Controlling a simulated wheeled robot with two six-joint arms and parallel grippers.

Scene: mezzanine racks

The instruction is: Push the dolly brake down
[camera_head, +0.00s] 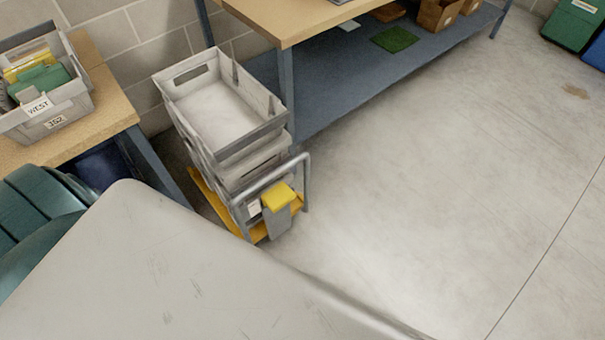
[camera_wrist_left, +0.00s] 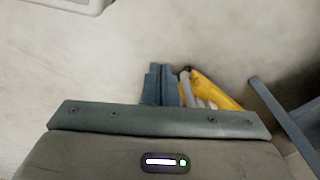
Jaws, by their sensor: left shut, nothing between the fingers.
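The dolly (camera_head: 213,205) has a yellow deck and stands on the floor under stacked grey totes (camera_head: 208,100), with a grey tube handle (camera_head: 306,180) at its near end. A yellow brake pedal (camera_head: 278,197) sits at that end, above a grey plate. It looks raised above the deck. My left gripper (camera_wrist_left: 161,82) shows in the left wrist view, its blue-grey fingers together and empty. Just right of the fingers are part of the yellow deck (camera_wrist_left: 218,93) and a grey piece. I cannot tell whether the fingers touch anything. My right gripper is not in view.
A workbench with a blue lower shelf (camera_head: 350,75) stands behind the dolly. A wooden table (camera_head: 108,118) with a labelled grey tote (camera_head: 52,110) is on the left. The concrete floor (camera_head: 430,190) to the right is clear.

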